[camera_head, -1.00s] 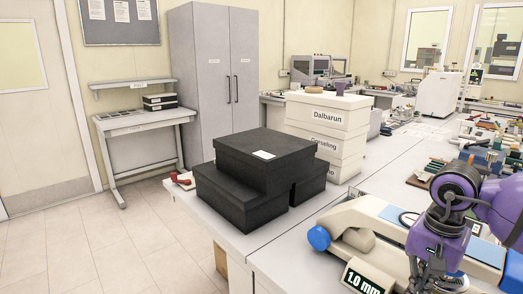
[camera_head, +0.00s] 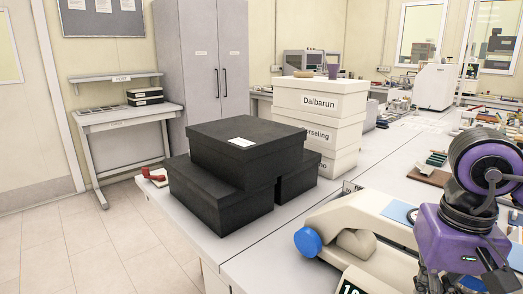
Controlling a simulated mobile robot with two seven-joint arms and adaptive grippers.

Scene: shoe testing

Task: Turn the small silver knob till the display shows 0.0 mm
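The cream testing machine (camera_head: 365,220) stands on the bench at the lower right, with a large blue knob (camera_head: 308,242) on its left end. Its dark display (camera_head: 350,287) is mostly cut off by the bottom edge; only the tops of its first digits show. I cannot make out the small silver knob. My purple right gripper (camera_head: 455,281) hangs over the right part of the machine. Its dark fingers run out of the bottom edge, so their opening and anything between them are hidden. My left gripper is out of view.
Black boxes (camera_head: 225,210) are stacked on the bench left of the machine. White labelled crates (camera_head: 315,103) stand behind them. Small tools and parts (camera_head: 437,158) lie on the bench behind my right arm. A bare strip of bench (camera_head: 262,259) lies left of the machine.

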